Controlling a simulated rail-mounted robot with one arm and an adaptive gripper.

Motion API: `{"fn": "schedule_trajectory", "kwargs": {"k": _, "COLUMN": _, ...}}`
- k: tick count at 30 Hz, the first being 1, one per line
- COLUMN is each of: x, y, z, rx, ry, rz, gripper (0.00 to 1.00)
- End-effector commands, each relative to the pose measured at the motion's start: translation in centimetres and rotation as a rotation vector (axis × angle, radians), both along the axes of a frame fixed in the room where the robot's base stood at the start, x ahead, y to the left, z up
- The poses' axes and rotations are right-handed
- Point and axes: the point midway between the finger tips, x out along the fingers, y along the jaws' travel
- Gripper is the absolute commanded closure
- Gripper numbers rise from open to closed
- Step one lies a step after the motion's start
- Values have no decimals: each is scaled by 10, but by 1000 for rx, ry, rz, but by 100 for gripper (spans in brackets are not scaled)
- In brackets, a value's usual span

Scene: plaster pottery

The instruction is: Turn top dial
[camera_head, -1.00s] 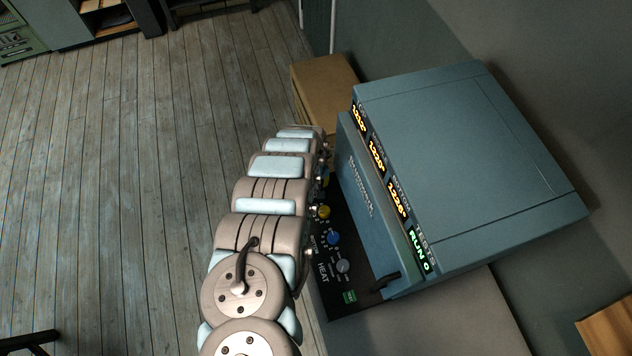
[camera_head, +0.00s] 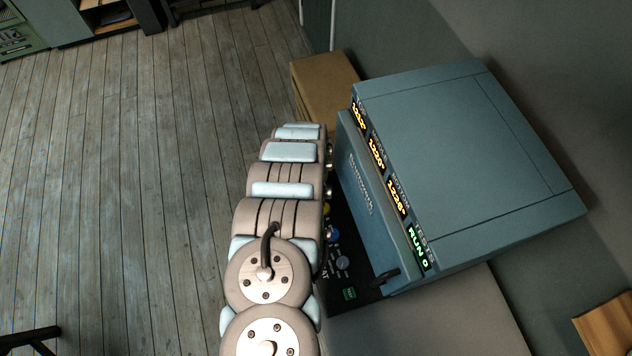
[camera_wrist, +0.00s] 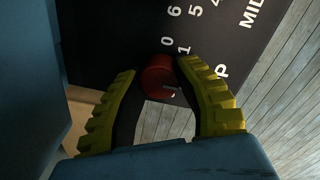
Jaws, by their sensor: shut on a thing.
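A red dial (camera_wrist: 158,76) sits on a black panel with white numbers (camera_wrist: 200,30) in the wrist view. A partly covered label by it shows only a "P", and "MID" stands farther right. My gripper (camera_wrist: 160,70) has its two yellow-ridged fingers on both sides of the dial and is shut on it. A small light mark shows low on the dial. In the head view my arm hides the gripper and the red dial. The blue kiln (camera_head: 460,150) stands at the right there, its black control panel (camera_head: 350,275) partly covered by my arm.
Blue (camera_head: 333,234) and grey (camera_head: 342,263) dials and a green button (camera_head: 349,293) show on the panel's near end. A black handle (camera_head: 385,278) juts out there. Lit displays line the kiln's edge. A tan box (camera_head: 322,85) stands behind. The wooden floor (camera_head: 130,180) at left is clear.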

Motion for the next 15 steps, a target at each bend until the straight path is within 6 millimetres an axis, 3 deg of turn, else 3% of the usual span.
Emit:
{"fn": "schedule_trajectory", "kwargs": {"k": 1, "x": 0, "y": 1, "z": -1, "rx": 1, "ry": -2, "rz": 1, "gripper": 60}}
{"fn": "schedule_trajectory", "kwargs": {"k": 4, "x": 0, "y": 1, "z": -1, "rx": 0, "ry": -1, "rz": 0, "gripper": 34}}
{"fn": "schedule_trajectory", "kwargs": {"k": 15, "x": 0, "y": 0, "z": 1, "rx": 0, "ry": -1, "rz": 0, "gripper": 34}}
